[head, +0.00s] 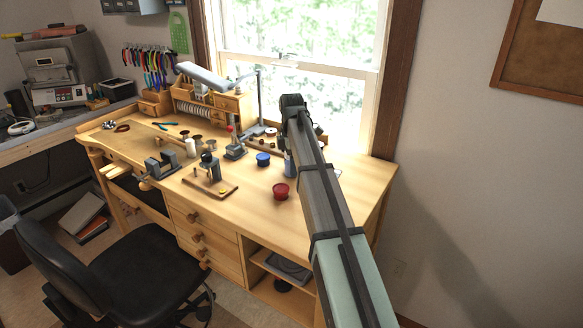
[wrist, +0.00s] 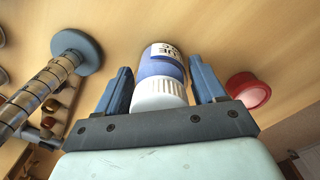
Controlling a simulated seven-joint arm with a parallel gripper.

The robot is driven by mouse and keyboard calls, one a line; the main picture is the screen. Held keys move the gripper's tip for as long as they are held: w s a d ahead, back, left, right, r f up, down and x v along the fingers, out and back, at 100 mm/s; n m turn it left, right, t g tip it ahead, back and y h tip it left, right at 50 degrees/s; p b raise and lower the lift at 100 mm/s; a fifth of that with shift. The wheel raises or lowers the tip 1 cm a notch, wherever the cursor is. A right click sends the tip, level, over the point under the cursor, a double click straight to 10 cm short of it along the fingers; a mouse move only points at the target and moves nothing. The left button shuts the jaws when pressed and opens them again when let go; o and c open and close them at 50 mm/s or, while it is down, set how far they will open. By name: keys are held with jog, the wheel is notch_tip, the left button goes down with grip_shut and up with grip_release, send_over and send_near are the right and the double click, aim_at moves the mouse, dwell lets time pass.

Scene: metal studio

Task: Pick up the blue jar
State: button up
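In the wrist view, a blue jar (wrist: 160,68) with a white ribbed cap and a white printed label is framed by the fingers of my gripper (wrist: 160,85). The fingers stand apart, one on each side, with narrow gaps visible; I see no clear grip on it. In the head view, my arm reaches over the bench and mostly hides the gripper (head: 289,163). A round blue container (head: 263,159) stands on the bench just left of the gripper; I cannot tell whether it is the same jar.
A red jar (head: 281,190) stands close by, also in the wrist view (wrist: 250,90). A post with a blue-grey disc (wrist: 76,50) is left in the wrist view. The bench (head: 330,210) holds a vise (head: 163,165) and a small clamp stand (head: 210,167). The bench's front right is clear.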

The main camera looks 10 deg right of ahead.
jog(key=c, duration=0.9)
jog(key=shift+o, duration=0.2)
jog(key=shift+r, duration=0.1)
